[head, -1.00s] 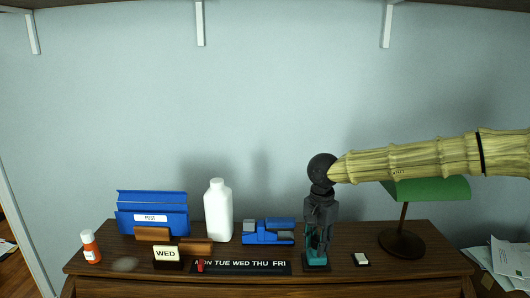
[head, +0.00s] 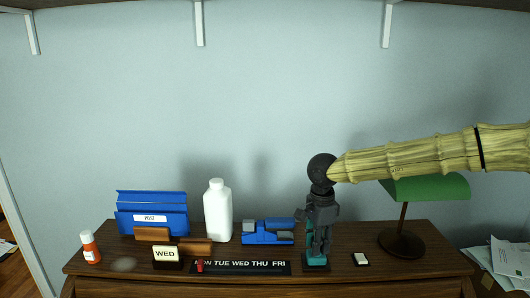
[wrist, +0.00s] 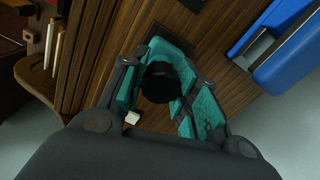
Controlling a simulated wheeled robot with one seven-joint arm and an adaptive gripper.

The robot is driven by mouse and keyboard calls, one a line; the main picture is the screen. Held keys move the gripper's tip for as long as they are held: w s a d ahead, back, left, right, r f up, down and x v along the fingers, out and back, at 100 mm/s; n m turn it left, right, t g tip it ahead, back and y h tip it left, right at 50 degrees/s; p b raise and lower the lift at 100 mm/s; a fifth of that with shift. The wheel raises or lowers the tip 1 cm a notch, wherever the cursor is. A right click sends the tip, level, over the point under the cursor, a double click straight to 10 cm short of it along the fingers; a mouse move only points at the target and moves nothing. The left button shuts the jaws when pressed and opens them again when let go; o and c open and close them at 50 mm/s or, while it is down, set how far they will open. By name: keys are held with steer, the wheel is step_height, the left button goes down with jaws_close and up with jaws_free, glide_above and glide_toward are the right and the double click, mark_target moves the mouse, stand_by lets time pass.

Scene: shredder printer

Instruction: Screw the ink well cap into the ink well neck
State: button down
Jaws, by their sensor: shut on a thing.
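My gripper (head: 318,252) points straight down over the right half of the desk; its teal-lined fingers also show in the wrist view (wrist: 168,85). It is shut on a round black piece that looks like the ink well cap (wrist: 160,82). The fingers hide the cap in the head view. A dark block that looks like the ink well base (head: 316,264) stands on the desk directly below the fingertips; its dark corner shows beyond them in the wrist view (wrist: 173,37). The neck is hidden, so I cannot tell how the cap sits on it.
A blue stapler-like item (head: 268,232) stands left of my gripper. A small black-and-white block (head: 361,259) and a green lamp (head: 403,243) stand to the right. A white bottle (head: 218,210), blue letter holder (head: 152,214) and weekday strip (head: 242,267) are farther left.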

steer(key=m, duration=0.4)
steer(key=shift+d+m, duration=0.1)
steer(key=shift+m, duration=0.3)
steer(key=c, duration=1.5)
jaws_free()
steer(key=shift+m, duration=0.3)
steer(key=o, duration=0.5)
